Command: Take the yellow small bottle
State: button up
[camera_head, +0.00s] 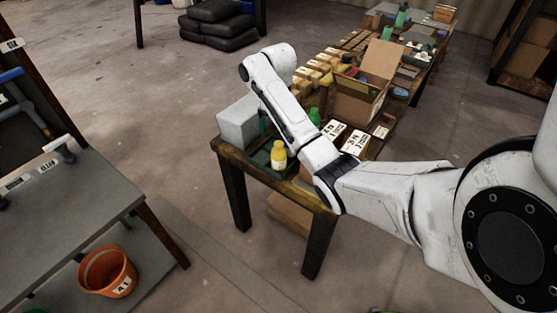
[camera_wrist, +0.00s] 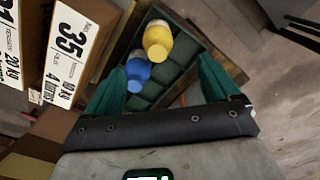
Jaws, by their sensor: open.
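The yellow small bottle (camera_head: 278,156) stands in a dark green tray (camera_head: 260,160) at the near corner of the long wooden table. In the wrist view the yellow bottle (camera_wrist: 157,36) is beyond and between my open green fingertips, seen from above, with a blue bottle (camera_wrist: 138,68) just nearer to my gripper (camera_wrist: 160,78). The divided tray (camera_wrist: 150,93) lies below the fingers. The fingers are apart with nothing held between them. In the head view my arm hides most of my gripper and the blue bottle.
White-labelled boxes (camera_wrist: 72,50) stand close at left in the wrist view. An orange bucket (camera_head: 108,271) is at lower left by a grey bench (camera_head: 75,200).

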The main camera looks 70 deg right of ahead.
aim_at(279, 143)
jog(key=shift+s+d+f, duration=0.15)
jog(key=shift+d+f, duration=0.05)
jog(key=shift+d, duration=0.05)
notch_tip(279, 143, down, 4)
jog(key=shift+d+b, duration=0.1)
jog(key=shift+b, duration=0.8)
jog(key=shift+f, duration=3.1)
jog(key=shift+c, duration=0.3)
jog(key=c, duration=1.3)
